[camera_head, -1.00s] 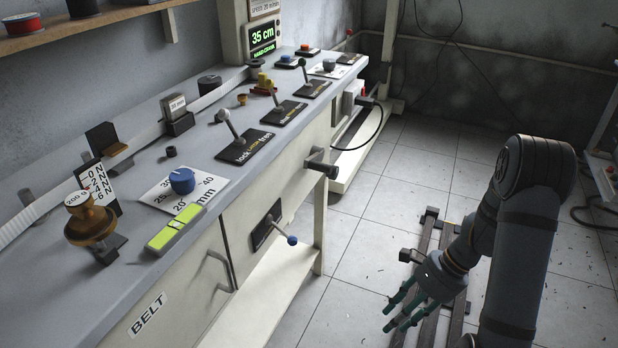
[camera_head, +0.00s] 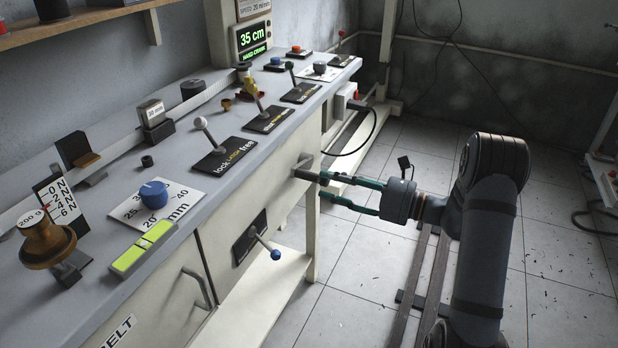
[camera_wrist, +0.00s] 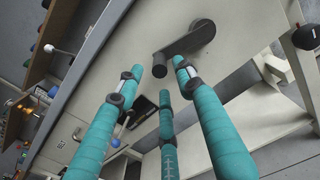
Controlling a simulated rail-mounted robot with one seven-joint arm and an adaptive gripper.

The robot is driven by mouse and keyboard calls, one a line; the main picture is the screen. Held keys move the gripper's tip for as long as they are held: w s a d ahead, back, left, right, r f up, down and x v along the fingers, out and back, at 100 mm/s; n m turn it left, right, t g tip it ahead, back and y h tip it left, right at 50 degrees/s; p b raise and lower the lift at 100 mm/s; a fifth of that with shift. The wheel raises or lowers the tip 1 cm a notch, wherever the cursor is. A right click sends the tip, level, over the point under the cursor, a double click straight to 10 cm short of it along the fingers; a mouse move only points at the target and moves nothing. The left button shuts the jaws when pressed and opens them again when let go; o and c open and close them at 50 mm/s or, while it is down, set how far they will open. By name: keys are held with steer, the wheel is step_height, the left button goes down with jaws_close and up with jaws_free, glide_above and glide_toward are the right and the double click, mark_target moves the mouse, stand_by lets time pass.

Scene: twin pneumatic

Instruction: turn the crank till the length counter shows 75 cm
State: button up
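The length counter (camera_head: 252,37) at the back of the bench reads 35 cm in green, with "HAND CRANK" on its lower line. The crank (camera_head: 305,168) is a dark arm with a stub handle on the bench's front panel. In the wrist view the crank (camera_wrist: 188,40) has its handle end pointing toward my fingers. My gripper (camera_head: 324,187) has teal fingers and is level with the crank, its tips close to the handle. In the wrist view my gripper (camera_wrist: 159,76) is open, the fingertips spread near the handle. Contact cannot be told.
A lever with a blue ball (camera_head: 275,254) sticks out of the front panel nearby. A cabinet pull handle (camera_head: 197,288) is left of it. The floor right of the bench is mostly clear.

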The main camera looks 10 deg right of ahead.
mark_target(296, 173)
steer(key=x, duration=0.6)
steer(key=shift+w+a, duration=0.15)
steer(key=shift+c, duration=1.2)
jaws_close()
